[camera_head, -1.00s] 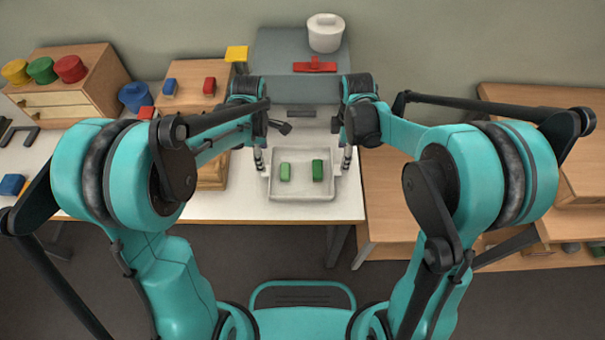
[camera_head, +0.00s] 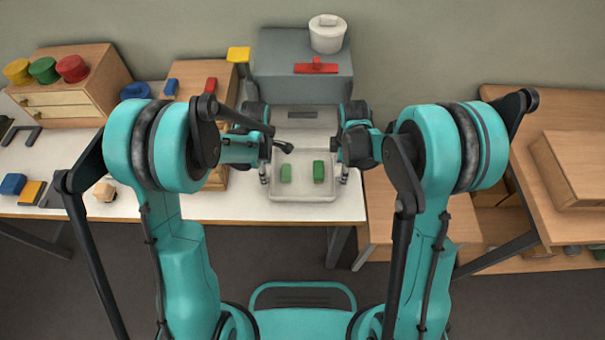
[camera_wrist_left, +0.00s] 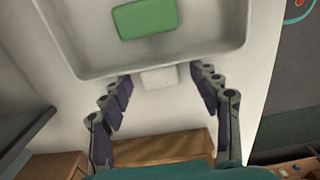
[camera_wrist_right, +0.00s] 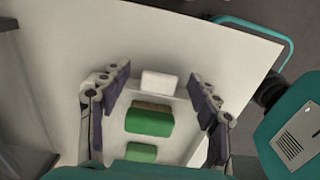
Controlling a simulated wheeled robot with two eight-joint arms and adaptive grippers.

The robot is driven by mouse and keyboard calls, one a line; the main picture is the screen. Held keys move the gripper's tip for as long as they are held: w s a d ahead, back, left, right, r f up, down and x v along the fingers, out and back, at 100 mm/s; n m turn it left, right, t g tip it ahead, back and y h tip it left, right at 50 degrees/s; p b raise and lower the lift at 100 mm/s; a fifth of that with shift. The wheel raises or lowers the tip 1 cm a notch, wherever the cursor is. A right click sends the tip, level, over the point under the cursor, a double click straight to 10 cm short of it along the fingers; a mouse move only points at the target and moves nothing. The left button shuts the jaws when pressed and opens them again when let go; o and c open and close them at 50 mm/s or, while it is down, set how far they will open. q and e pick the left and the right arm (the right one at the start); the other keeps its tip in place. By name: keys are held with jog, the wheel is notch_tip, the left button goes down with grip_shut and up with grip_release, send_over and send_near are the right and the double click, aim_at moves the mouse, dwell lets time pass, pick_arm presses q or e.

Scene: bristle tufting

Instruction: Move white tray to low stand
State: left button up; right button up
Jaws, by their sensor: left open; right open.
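The white tray (camera_head: 303,198) lies flat near the front edge of the white table, with two green blocks (camera_head: 286,172) (camera_head: 319,171) in it. My left gripper (camera_head: 264,174) is at the tray's left side. In the left wrist view its open fingers (camera_wrist_left: 161,76) straddle the tray's tab handle (camera_wrist_left: 160,79) without closing on it. My right gripper (camera_head: 344,174) is at the right side. In the right wrist view its open fingers (camera_wrist_right: 158,76) straddle the other tab handle (camera_wrist_right: 159,82). A low wooden stand (camera_head: 382,205), probably the task's stand, is right of the table, partly hidden by my right arm.
A grey box (camera_head: 275,75) with a white pot (camera_head: 327,34) and a red piece (camera_head: 316,67) stands behind the tray. Wooden boxes and coloured blocks fill the table's left side. A higher wooden table (camera_head: 520,165) bearing a wooden box (camera_head: 575,165) is at far right.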

pick_arm(q)
jog(key=c, duration=1.4)
pick_arm(e)
jog(key=c, duration=1.4)
pick_arm(q)
jog(key=shift+r, duration=0.1)
pick_arm(e)
jog(key=shift+r, duration=0.1)
